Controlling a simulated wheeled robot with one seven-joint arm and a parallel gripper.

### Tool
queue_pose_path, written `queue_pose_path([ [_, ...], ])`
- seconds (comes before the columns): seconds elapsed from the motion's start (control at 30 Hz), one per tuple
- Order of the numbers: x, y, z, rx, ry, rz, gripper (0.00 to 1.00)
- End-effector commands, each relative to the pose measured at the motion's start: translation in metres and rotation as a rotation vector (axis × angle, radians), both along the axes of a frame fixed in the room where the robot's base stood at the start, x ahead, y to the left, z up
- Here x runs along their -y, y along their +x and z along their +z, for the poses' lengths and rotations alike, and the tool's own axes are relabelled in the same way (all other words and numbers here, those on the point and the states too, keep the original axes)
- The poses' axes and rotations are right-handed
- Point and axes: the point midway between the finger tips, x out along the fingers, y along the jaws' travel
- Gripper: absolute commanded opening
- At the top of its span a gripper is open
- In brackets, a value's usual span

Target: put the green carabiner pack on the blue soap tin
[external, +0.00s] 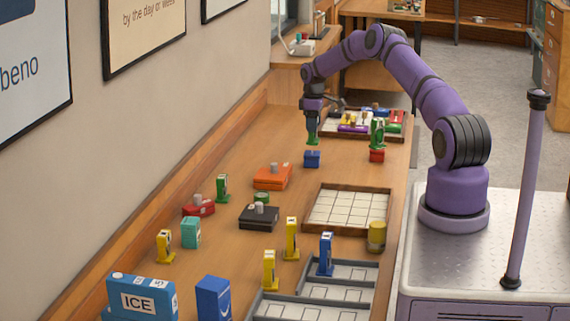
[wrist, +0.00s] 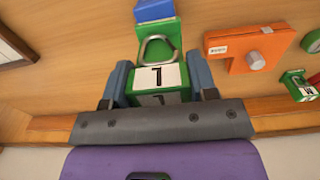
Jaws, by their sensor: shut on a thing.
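My gripper (external: 312,118) is shut on a green carabiner pack (external: 312,138). In the wrist view the pack (wrist: 145,75) sits between the two fingers, with a metal carabiner loop and a white label with a black mark on it. The blue soap tin (external: 312,160) stands on the counter below the pack. In the wrist view part of the tin (wrist: 154,10) shows at the top edge, beyond the pack. The pack looks upright over the tin, with a small gap between them in the external view.
An orange box (external: 271,178) lies left of the blue tin. Another green pack (external: 377,132) stands on a red tin (external: 377,156) to the right. A filled tray (external: 335,135) lies behind, and an empty gridded tray (external: 345,208) lies in front.

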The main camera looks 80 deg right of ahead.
Motion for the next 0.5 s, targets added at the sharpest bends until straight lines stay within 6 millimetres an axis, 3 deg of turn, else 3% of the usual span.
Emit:
queue_pose_path([
  [0.2, 0.005, 0.005, -0.002, 0.0, 0.0, 0.0, 0.12],
  [0.4, 0.005, 0.004, -0.031, 0.0, 0.001, -0.001, 0.12],
  [0.5, 0.005, 0.004, -0.036, 0.0, -0.001, 0.0, 0.12],
])
